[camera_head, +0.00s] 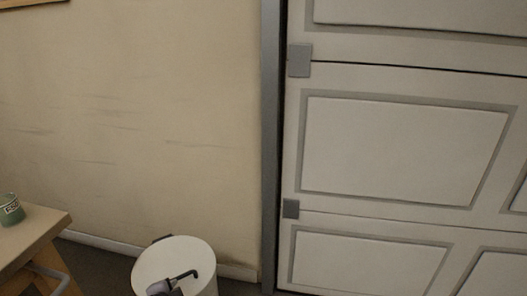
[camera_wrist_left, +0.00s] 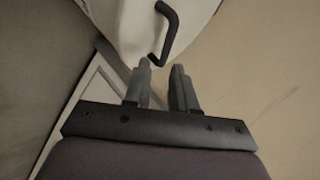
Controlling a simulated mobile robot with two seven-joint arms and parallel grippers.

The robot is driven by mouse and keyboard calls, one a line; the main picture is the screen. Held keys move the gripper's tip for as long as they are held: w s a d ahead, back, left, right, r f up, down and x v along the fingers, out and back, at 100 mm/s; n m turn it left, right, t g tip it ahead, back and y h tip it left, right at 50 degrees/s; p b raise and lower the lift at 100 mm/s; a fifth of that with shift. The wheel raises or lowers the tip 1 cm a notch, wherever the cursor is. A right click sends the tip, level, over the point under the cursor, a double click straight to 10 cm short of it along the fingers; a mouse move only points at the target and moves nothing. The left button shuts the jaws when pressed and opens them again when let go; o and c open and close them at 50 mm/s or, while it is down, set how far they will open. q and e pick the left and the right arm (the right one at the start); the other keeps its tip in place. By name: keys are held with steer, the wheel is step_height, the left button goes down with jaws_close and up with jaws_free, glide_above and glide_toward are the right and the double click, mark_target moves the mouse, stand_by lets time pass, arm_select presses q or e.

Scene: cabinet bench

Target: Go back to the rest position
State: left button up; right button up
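My left gripper (camera_head: 168,285) shows small and partly cut off at the bottom edge of the head view, in front of a white round bin (camera_head: 176,258). In the left wrist view its two grey fingers (camera_wrist_left: 161,70) stand apart with nothing between them. A black bent handle (camera_wrist_left: 170,32) on the white bin lies just beyond the fingertips; whether they touch it I cannot tell. The same handle (camera_head: 186,275) shows dark in the head view. My right gripper is in neither view.
A wooden table (camera_head: 48,222) with a green labelled jar (camera_head: 11,211) stands at the left. A beige wall (camera_head: 140,110) is behind the bin. A white panelled cabinet front (camera_head: 390,150) with grey hinges fills the right side. Dark floor shows between table and bin.

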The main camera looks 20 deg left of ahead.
arm_select(q)
steer(key=s+d+n+h, duration=0.35)
steer(key=s+d, duration=0.55)
steer(key=d, duration=0.4)
steer(key=s+d+r+n+h, duration=0.3)
steer(key=s+d+r+n, duration=0.1)
steer(key=s+d+r, duration=0.3)
step_height(320, 180, up, 14)
steer(key=s+p, duration=0.1)
steer(key=p, duration=1.5)
steer(key=shift+s+t+y+p, duration=0.15)
steer(key=shift+t+y+p, duration=0.2)
steer(key=shift+t+p, duration=0.05)
steer(key=shift+f, duration=0.15)
steer(key=shift+a, duration=0.1)
